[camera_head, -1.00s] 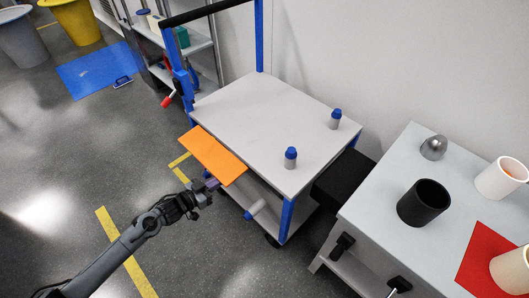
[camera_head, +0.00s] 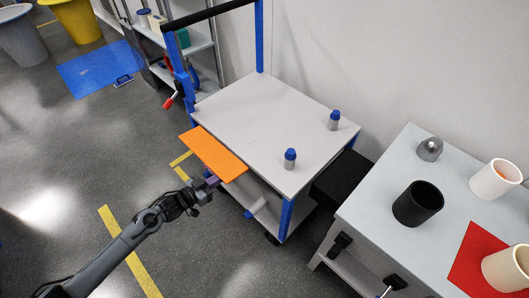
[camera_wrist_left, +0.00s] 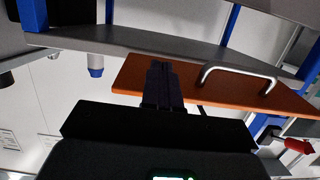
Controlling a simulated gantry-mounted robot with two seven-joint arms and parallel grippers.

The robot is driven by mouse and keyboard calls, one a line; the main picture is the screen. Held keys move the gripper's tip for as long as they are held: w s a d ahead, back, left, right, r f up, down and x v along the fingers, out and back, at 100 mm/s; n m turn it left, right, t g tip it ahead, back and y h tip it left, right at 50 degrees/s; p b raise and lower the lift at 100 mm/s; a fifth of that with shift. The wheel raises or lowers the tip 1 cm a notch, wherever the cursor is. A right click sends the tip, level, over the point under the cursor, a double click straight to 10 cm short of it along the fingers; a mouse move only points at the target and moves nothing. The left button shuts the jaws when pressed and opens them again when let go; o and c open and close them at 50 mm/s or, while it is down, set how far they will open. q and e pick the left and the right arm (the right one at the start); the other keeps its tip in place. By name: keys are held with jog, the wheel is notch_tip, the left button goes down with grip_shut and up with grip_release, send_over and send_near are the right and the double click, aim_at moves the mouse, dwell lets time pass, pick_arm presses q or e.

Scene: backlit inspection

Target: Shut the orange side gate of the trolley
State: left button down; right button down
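The trolley (camera_head: 262,120) stands against the wall with a grey top, blue posts and a black handlebar. Its orange side gate (camera_head: 214,153) sticks out from the trolley's left side as a tilted panel beside the top's edge. In the left wrist view the gate (camera_wrist_left: 128,78) shows a metal bar handle (camera_wrist_left: 240,74). My left gripper (camera_head: 213,181) is at the gate's outer, lower edge. Its fingers (camera_wrist_left: 163,85) look shut together with nothing between them, overlapping the panel to the left of the handle; I cannot tell if they touch it. My right gripper is not in view.
A bench (camera_head: 380,215) with cups and a red mat (camera_head: 478,262) is at right. A shelf with a red-handled item (camera_head: 169,101) stands behind. Floor at left is clear up to a blue mat (camera_head: 98,69).

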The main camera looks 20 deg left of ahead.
pick_arm(q)
jog(key=shift+w+r, duration=0.1)
jog(key=shift+r, duration=0.1)
jog(key=shift+w+d+r+p, duration=0.15)
jog(key=shift+r+p, duration=0.7)
jog(key=shift+p, duration=0.15)
jog(key=shift+w+d+r, duration=0.1)
jog(key=shift+w+r, duration=0.15)
jog(key=shift+w, duration=0.05)
jog(key=shift+f, duration=0.1)
jog(key=shift+s, duration=0.2)
jog(key=shift+s, duration=0.1)
jog(key=s+a+f+p, duration=0.2)
jog(key=s+a+p, duration=0.2)
jog(key=s, duration=0.4)
jog(key=shift+s+a+p, duration=0.25)
jog(key=shift+s+p, duration=0.15)
jog(key=shift+p, duration=0.15)
